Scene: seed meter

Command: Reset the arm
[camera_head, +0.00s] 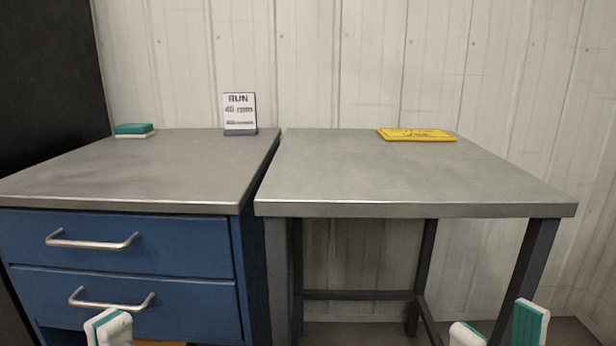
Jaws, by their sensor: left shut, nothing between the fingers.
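My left gripper (108,327) is at the bottom left, in front of the blue drawer cabinet. Its white and teal fingertips are together, with nothing between them. My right gripper (498,330) is at the bottom right, below the front edge of the bare metal table. Its two white and teal fingers stand apart with nothing seen between them. The lower parts of both grippers are cut off by the frame.
The blue cabinet (120,240) has two handled drawers. A teal and white block (134,130) and a "RUN" sign (239,112) stand on its top. A yellow plate (416,135) lies at the back of the metal table (400,175). Both tops are mostly clear.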

